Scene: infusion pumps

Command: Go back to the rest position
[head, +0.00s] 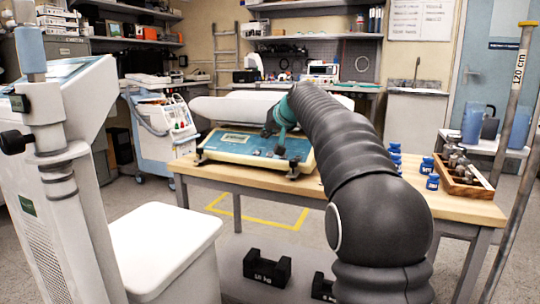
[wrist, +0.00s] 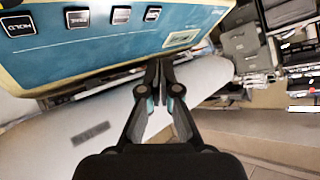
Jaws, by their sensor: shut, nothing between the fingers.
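My gripper (wrist: 160,68) is shut and empty in the wrist view, its fingertips together near the edge of the blue pump panel (wrist: 125,40). I cannot tell whether the tips touch the panel. The panel carries dark square buttons, one marked HOLD (wrist: 18,26), and a small pale label or screen. In the head view my arm reaches forward over the table, and its end is above the blue and cream infusion pump (head: 245,144). The arm partly covers the pump there, and the fingertips are hard to make out.
The pump lies on a wooden table (head: 450,205). A white machine (head: 60,170) is close on the left. A metal pole (head: 505,140) stands at right.

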